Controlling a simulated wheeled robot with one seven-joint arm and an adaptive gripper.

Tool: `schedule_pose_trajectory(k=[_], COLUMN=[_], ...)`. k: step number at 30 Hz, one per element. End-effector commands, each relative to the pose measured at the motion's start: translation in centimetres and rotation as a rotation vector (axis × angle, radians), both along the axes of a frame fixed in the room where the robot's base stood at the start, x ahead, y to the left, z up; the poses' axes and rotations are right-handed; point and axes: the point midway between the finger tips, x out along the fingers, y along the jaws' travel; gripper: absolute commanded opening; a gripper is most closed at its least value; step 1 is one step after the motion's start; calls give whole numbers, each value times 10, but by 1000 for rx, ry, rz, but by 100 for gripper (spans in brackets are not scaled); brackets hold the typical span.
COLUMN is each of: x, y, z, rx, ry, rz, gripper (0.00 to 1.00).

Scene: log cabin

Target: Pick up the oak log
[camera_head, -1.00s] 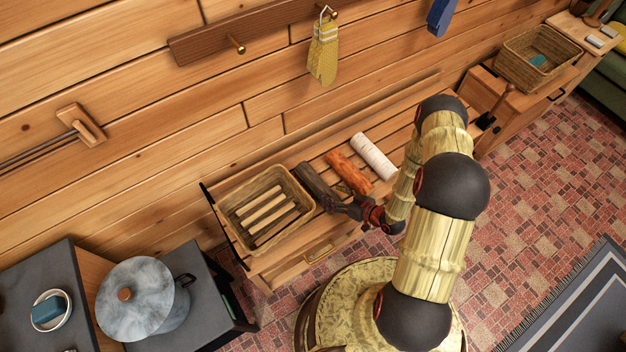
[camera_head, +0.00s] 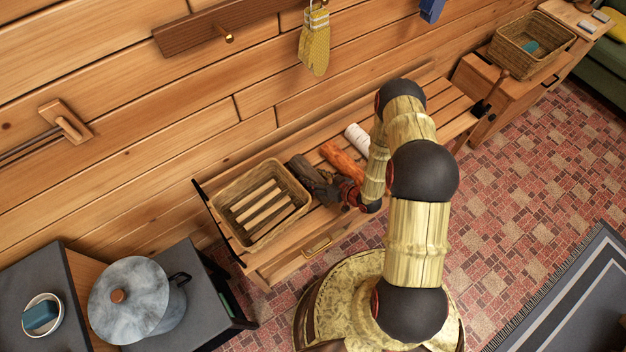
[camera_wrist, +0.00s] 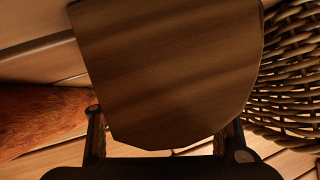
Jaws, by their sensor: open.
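The dark brown log (camera_head: 303,167), which I take to be the oak log, lies on the slatted bench between the basket and an orange-red log (camera_head: 341,158). My gripper (camera_head: 334,187) is low over its near part and hides some of it in the head view. In the wrist view the dark log (camera_wrist: 170,65) fills the middle, its near end between the two spread fingers of my gripper (camera_wrist: 166,125). The jaws are open, not closed on it. Whether a finger touches the log I cannot tell.
A wicker basket (camera_head: 234,202) holding several pale sticks is close by on the left; it also shows in the wrist view (camera_wrist: 292,70). The orange-red log (camera_wrist: 40,118) is close on the other side. A white log (camera_head: 356,138) lies beyond. The wooden wall is behind.

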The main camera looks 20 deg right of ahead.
Motion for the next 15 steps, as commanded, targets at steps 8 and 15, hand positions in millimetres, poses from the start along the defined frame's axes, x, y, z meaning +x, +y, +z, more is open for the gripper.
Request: schedule_pose_trajectory(k=[8, 15], x=[0, 0], y=[0, 0], z=[0, 0], rx=[-1, 0], ry=[0, 0], rz=[0, 1], gripper=[48, 34])
